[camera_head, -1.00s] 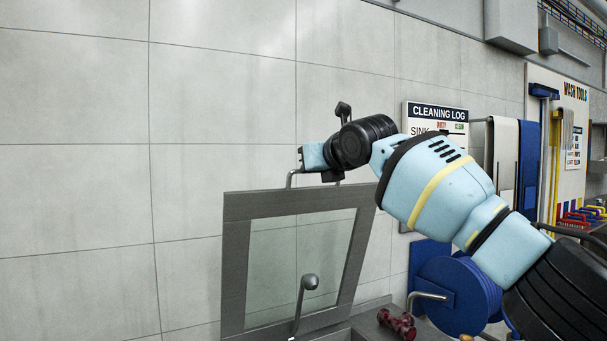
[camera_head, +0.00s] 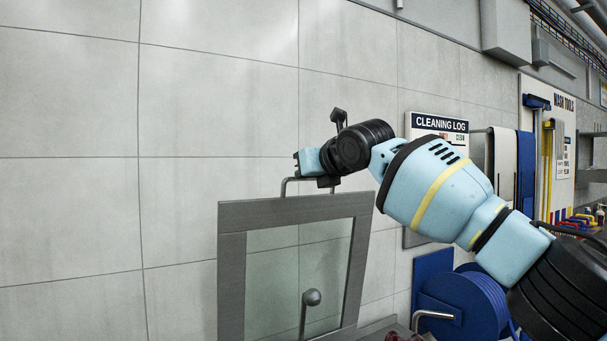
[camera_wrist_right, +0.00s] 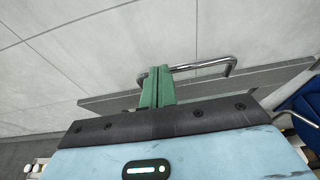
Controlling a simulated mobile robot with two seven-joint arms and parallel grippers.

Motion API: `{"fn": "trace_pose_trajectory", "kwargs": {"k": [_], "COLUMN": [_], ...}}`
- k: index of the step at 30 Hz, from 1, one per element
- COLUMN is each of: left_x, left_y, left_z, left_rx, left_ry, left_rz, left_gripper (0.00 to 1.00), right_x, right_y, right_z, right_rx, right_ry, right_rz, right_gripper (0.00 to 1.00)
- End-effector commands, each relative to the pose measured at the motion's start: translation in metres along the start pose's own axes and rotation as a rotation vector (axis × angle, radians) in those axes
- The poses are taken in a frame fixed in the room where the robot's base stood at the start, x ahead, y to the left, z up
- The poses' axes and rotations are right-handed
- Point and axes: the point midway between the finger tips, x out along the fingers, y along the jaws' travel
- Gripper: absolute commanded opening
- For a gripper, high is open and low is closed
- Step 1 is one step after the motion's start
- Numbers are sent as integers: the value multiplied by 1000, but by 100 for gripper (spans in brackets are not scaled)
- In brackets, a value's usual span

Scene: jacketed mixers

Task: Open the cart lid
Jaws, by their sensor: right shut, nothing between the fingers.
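The cart lid (camera_head: 232,270) is a grey frame with a clear window, standing raised and steeply tilted in the head view. A bent metal handle (camera_head: 284,184) runs along its top edge. It also shows in the wrist view as a shiny bar (camera_wrist_right: 205,65). My right gripper (camera_head: 298,160) is at this handle, above the lid's top edge. In the wrist view its green fingers (camera_wrist_right: 158,72) are closed together, with nothing between them. They overlap the left part of the bar in the picture; whether they touch it is unclear. My left gripper is out of view.
A plain tiled wall (camera_head: 80,100) stands behind the lid. A round-ended metal lever (camera_head: 311,298) shows in front of the window. A blue hose reel (camera_head: 465,300) and the cleaning log board (camera_head: 440,123) are to the right, partly behind my arm.

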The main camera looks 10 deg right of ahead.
Motion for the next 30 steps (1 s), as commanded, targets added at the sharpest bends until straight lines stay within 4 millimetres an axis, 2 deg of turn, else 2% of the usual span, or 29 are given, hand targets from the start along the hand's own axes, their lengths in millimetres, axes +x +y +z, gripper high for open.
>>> {"fn": "trace_pose_trajectory", "kwargs": {"k": [14, 30], "left_x": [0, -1], "left_y": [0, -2], "left_z": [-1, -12], "left_rx": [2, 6], "left_ry": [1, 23], "left_rz": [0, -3], "left_gripper": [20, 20], "right_x": [-4, -64], "right_y": [0, -1], "right_z": [0, 0], "right_rx": [0, 0], "right_ry": [-1, -1], "right_rz": [1, 0], "right_gripper": [0, 0]}}
